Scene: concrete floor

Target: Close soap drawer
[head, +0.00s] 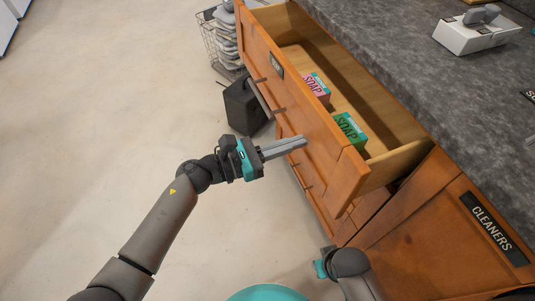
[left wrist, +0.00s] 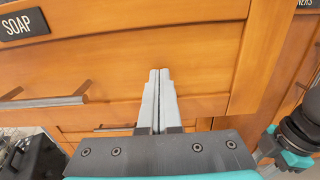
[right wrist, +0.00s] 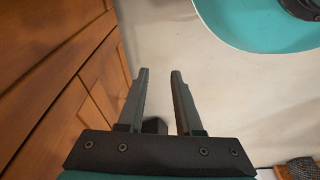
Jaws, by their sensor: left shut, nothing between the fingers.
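The wooden soap drawer (head: 318,128) is pulled out from the cabinet. A pink soap box (head: 316,88) and a green soap box (head: 349,130) lie inside it. Its front carries a SOAP label (left wrist: 23,24) and a metal bar handle (left wrist: 42,102). My left gripper (head: 303,141) is shut and empty, with its fingertips at the drawer front, right of the handle. I cannot tell whether they touch the wood. My right gripper (right wrist: 160,72) is open and empty, low beside the cabinet fronts. In the head view its fingers are hidden.
A grey countertop (head: 400,60) runs above the drawer, with a white device (head: 476,36) on it. A CLEANERS door (head: 440,225) is at the lower right. A black bin (head: 243,106) and a wire basket (head: 215,40) stand beyond my left gripper. Open floor (head: 110,110) lies to the left.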

